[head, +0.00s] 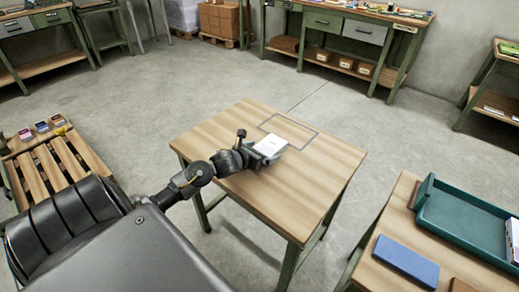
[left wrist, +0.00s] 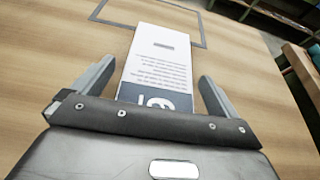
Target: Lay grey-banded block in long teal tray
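A white block with printed text and a dark grey-blue band at its near end lies on the middle wooden table; this block (head: 270,146) also shows in the left wrist view (left wrist: 160,62). My left gripper (head: 258,153) is low over the table at the block's near end. In the left wrist view the gripper's fingers (left wrist: 160,80) stand apart on both sides of the block, with narrow gaps visible. The band is partly hidden by the gripper body. The long teal tray (head: 450,222) is on the right table. My right gripper is out of view.
A thin grey rectangle outline (head: 310,138) marks the middle table (head: 300,200) behind the block. On the right table are a blue block (head: 406,260) and a white item (head: 512,240) in the tray. A floor gap separates the two tables. A slatted pallet surface (head: 65,165) with small items is at left.

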